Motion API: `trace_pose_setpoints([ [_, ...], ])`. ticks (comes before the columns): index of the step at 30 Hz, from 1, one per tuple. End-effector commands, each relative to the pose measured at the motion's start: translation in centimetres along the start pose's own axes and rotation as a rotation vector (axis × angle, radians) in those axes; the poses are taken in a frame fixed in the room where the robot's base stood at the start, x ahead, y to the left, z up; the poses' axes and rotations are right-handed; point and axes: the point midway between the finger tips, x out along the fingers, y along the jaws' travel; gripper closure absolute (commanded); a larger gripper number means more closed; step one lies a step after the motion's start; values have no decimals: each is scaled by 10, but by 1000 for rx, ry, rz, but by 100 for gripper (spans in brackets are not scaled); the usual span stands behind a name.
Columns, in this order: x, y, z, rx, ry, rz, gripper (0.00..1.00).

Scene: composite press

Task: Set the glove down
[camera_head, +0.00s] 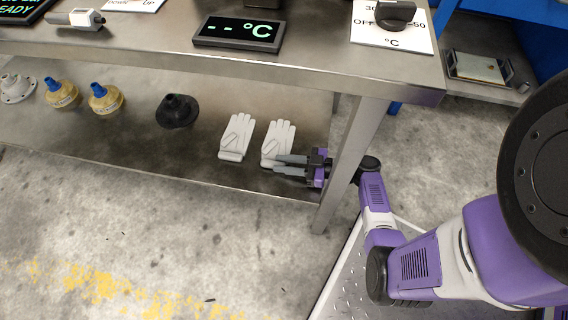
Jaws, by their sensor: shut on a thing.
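Two white gloves are over the lower shelf (120,153) of the metal bench. The right glove (279,138) is at the fingertips of my gripper (282,165), which reaches in from the right past the bench leg. My gripper is shut on the cuff end of this glove. The left glove (236,138) lies flat on the shelf, a small gap to the left of the held one. I cannot tell whether the held glove touches the shelf or hangs just above it.
The bench leg (350,160) stands close beside my gripper, and the bench top (330,62) is above. A black flanged part (178,111) and yellow parts with blue tops (105,99) stand farther left. Bare shelf lies between the black part and the gloves.

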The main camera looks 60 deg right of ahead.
Motion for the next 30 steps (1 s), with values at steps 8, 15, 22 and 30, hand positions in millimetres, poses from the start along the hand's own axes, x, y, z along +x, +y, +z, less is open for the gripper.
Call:
trace_pose_setpoints([
  [8,0,0,3,1,0,0,71],
  [15,0,0,2,1,0,0,55],
  [22,0,0,-1,1,0,0,55],
  [30,-40,1,-2,1,-1,3,55],
])
